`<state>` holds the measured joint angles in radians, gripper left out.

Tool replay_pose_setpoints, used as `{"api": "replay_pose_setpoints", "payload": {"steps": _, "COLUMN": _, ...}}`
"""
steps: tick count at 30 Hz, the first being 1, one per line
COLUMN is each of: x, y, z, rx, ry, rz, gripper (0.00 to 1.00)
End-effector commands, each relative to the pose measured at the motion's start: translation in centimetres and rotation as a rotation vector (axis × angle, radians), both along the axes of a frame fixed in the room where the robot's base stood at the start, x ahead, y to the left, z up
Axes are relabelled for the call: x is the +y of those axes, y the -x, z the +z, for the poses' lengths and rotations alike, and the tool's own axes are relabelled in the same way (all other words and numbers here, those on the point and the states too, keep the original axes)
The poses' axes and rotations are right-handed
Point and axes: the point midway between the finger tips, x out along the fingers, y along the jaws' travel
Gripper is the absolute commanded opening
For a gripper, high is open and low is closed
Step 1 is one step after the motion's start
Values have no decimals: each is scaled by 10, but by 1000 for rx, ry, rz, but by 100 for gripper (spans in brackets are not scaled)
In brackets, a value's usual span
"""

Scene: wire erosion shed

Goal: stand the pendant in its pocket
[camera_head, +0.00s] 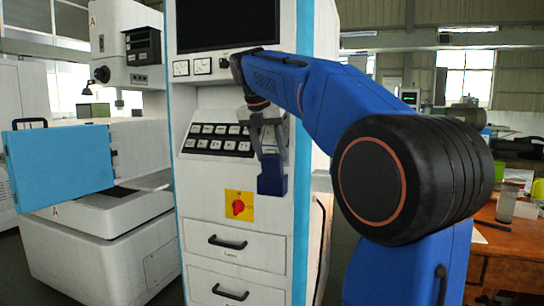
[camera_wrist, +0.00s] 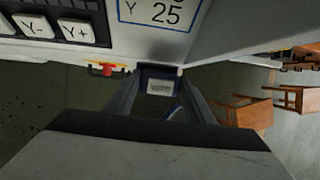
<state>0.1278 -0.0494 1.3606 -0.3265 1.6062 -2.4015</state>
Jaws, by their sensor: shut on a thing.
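My gripper (camera_head: 270,148) points down in front of the cabinet's right front edge. Its two fingers reach to a small dark piece with a pale grey face, which I take for the pendant (camera_wrist: 160,87); they are shut on it. In the head view a dark navy block (camera_head: 272,180) shows right below the fingers. I cannot tell whether this block is the pendant's lower part or the pocket. No separate pocket can be made out, and how deep the pendant sits is hidden.
The white machine cabinet (camera_head: 210,268) stands close to the gripper, with a key panel (camera_head: 218,138), a red knob on a yellow plate (camera_head: 239,205) and drawers below. A blue machine door (camera_head: 62,165) is at the left. A wooden desk (camera_head: 510,238) is at the right.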

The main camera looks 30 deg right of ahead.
Motion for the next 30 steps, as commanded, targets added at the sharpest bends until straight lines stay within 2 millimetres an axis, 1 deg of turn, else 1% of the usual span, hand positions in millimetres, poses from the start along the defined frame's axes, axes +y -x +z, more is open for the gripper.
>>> {"api": "replay_pose_setpoints", "payload": {"steps": 3, "x": -6, "y": -4, "z": 2, "rx": 33, "ry": -44, "rz": -1, "gripper": 0}}
{"api": "replay_pose_setpoints", "payload": {"steps": 12, "x": -12, "y": -9, "z": 4, "rx": 84, "ry": -110, "rz": -2, "gripper": 0}}
{"api": "replay_pose_setpoints", "payload": {"steps": 19, "x": -11, "y": -8, "z": -10, "rx": 85, "ry": -110, "rz": 1, "gripper": 0}}
{"api": "replay_pose_setpoints", "payload": {"steps": 30, "x": -11, "y": -8, "z": -13, "rx": 84, "ry": -109, "rz": 0, "gripper": 0}}
